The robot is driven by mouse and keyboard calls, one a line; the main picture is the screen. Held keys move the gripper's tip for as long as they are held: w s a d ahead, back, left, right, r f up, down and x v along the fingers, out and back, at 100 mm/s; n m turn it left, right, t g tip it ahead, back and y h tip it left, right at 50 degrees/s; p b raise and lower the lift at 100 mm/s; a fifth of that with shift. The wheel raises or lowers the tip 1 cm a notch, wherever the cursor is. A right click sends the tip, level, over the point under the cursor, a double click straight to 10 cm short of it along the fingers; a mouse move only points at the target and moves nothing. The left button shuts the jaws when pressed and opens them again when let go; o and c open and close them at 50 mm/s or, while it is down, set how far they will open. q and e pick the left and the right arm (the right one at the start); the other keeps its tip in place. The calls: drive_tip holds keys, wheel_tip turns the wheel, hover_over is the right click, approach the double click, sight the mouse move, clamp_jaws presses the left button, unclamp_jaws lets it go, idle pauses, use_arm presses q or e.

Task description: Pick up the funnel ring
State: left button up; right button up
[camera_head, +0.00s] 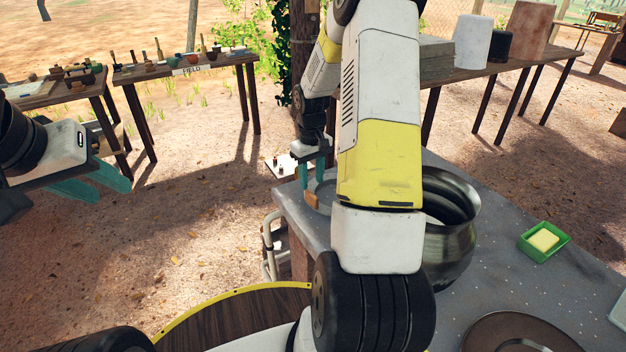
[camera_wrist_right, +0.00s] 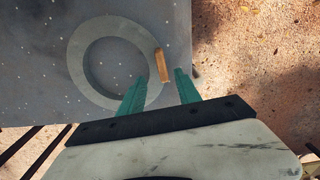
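The funnel ring (camera_wrist_right: 78,62) is a flat grey ring with a small orange-brown block (camera_wrist_right: 164,66) on its right side. It lies on the grey table near the edge. In the head view the ring (camera_head: 327,188) is partly hidden behind my right arm. My right gripper (camera_wrist_right: 158,82) is open, with its green fingers pointing at the block. One finger overlaps the ring's lower edge in the picture, and the other is right of the block. Contact cannot be told. My left gripper (camera_head: 113,194) is open and empty at the far left, away from the table.
A metal pot (camera_head: 452,235) stands on the grey table (camera_head: 490,288) right of my right arm. A green dish (camera_head: 543,243) with a yellow block and a round brown disc (camera_head: 520,335) are further right. Wooden tables with goods stand behind.

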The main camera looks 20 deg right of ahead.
sight(312, 194)
drive_tip(key=f, duration=0.6)
drive_tip(key=shift+s+a, duration=0.1)
drive_tip(key=shift+s, duration=0.2)
clamp_jaws()
